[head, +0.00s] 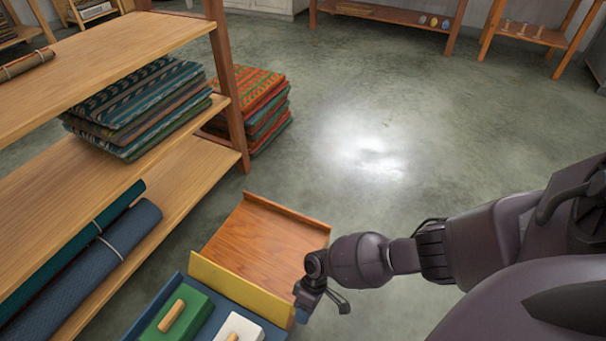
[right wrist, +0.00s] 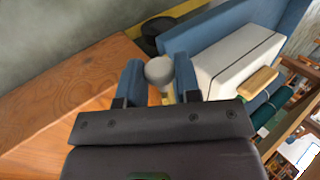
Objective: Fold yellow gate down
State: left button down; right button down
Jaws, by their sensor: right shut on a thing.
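The yellow gate (head: 240,287) stands up along the far edge of a blue box (head: 168,290), between the box and a wooden board. My right gripper (head: 302,314) is at the gate's right end in the head view. How the knob joins the gate is hidden by the gripper. My left gripper is not in view.
The box holds a green block (head: 196,303) and a white block (head: 240,325), each with a wooden handle. The rimmed wooden board (head: 262,240) beyond the gate is bare. A shelf (head: 100,190) with textiles stands close on the left.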

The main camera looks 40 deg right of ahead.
jog(key=shift+d+f+y, duration=0.15)
jog(key=shift+f+y, duration=0.05)
jog(key=shift+y, duration=0.1)
dwell(0.4)
jog(key=c, duration=0.8)
grip_release()
jog(key=shift+c, duration=0.2)
jog(key=shift+r, duration=0.15)
pick_arm(q)
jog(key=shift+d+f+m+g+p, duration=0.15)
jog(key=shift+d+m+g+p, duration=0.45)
jog(key=shift+p, duration=1.15)
pick_arm(e)
jog(key=v, duration=1)
jog(key=shift+w+d+r, duration=0.15)
jog(key=shift+r, duration=0.1)
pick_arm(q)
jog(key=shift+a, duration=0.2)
